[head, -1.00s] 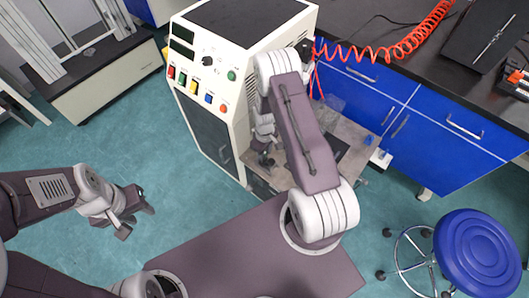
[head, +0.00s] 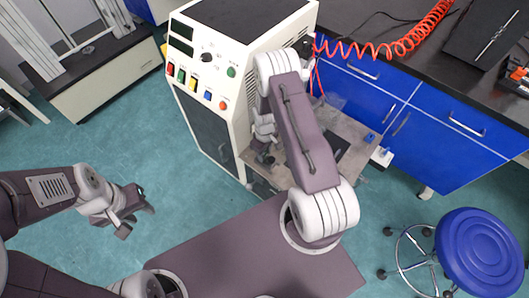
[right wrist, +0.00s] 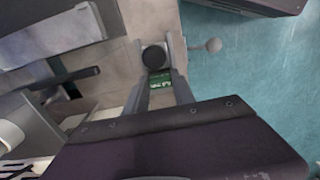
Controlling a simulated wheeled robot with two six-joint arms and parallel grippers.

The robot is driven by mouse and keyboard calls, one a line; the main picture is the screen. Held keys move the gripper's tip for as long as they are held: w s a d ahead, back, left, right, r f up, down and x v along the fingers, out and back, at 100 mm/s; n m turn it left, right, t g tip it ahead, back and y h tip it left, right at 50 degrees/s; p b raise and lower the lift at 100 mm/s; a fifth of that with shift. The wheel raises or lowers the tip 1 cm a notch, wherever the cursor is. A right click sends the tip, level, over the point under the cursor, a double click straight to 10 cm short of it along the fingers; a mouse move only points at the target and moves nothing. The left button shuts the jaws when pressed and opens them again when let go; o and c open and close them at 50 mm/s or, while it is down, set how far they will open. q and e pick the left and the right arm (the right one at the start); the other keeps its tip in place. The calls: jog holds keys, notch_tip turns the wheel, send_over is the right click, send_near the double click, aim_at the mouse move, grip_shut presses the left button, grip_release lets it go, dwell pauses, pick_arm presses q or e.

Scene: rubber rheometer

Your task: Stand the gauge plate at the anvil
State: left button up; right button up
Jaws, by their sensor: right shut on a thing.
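My right gripper (head: 264,150) is at the work surface beside the white machine, partly hidden by my right arm in the head view. In the right wrist view, my right gripper (right wrist: 160,92) has its fingers closed around a small green piece with pale marks (right wrist: 160,79), probably the gauge plate. A round black disc (right wrist: 154,57) sits just beyond the fingertips; I cannot tell whether it is the anvil or whether the green piece touches it. My left gripper (head: 132,212) is open and empty above the floor.
The white machine (head: 230,55) with coloured buttons stands close to my right gripper. A blue stool (head: 478,250) stands at the right.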

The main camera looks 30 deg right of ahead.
jog(key=shift+f, duration=0.2)
jog(key=o, duration=1.2)
jog(key=shift+r, duration=0.2)
notch_tip(320, 180, up, 9)
jog(key=shift+f+p, duration=0.1)
jog(key=shift+p, duration=1.05)
jog(key=shift+a, duration=0.1)
